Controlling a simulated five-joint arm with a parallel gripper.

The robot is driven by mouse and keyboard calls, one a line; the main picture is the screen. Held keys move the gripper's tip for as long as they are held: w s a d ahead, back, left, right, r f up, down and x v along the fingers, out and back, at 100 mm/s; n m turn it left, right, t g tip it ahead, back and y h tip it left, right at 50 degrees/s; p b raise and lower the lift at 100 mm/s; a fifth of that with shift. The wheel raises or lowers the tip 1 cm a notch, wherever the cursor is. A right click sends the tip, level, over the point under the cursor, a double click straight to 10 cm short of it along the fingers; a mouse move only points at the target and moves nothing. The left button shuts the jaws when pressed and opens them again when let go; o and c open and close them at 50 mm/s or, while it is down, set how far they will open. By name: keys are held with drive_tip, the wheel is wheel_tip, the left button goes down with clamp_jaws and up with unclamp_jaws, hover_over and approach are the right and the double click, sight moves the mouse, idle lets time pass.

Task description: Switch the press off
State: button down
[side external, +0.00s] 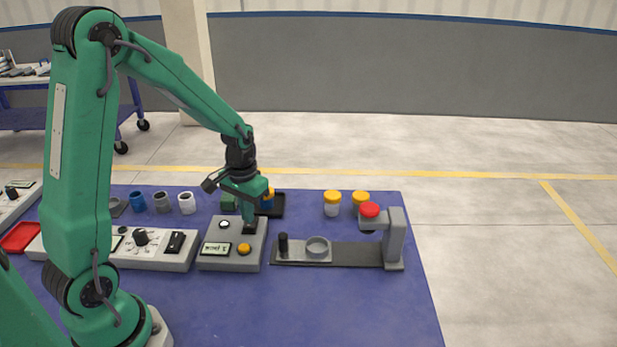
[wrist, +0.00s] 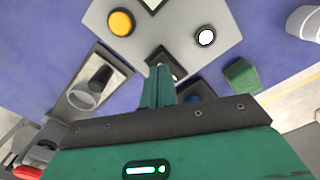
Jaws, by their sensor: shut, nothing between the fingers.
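The press (side external: 395,240) stands at the right of the mat, with a grey column, a red cap (side external: 370,209) and a dark base rail. A grey control box (side external: 208,262) left of it carries a small display (side external: 215,249), a yellow button (side external: 244,249) and a white round button (side external: 224,224). My gripper (side external: 250,229) is shut and empty, pointing down at a dark switch on the box's far right corner. In the wrist view my fingertips (wrist: 160,70) overlap this black switch (wrist: 162,56) and partly hide it. I cannot tell whether they touch it or which way it is set.
The press rail holds a grey ring (side external: 317,247) and a black knob (side external: 283,243). Another control panel (side external: 150,262) lies left of the box. Yellow-capped containers (side external: 332,204) and several cups (side external: 187,203) stand behind. The front of the blue mat (side external: 300,310) is clear.

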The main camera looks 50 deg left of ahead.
sight(249, 227)
drive_tip(key=shift+f, duration=1)
idle(1.0)
drive_tip(key=shift+r, duration=3.55)
drive_tip(key=s+d+r+m+t, duration=0.3)
drive_tip(key=s+d+r+t, duration=0.2)
drive_tip(key=s+d+r, duration=0.5)
drive_tip(key=shift+s+r+t, duration=0.3)
drive_tip(key=shift+s+r, duration=1.4)
drive_tip(key=shift+r, duration=0.05)
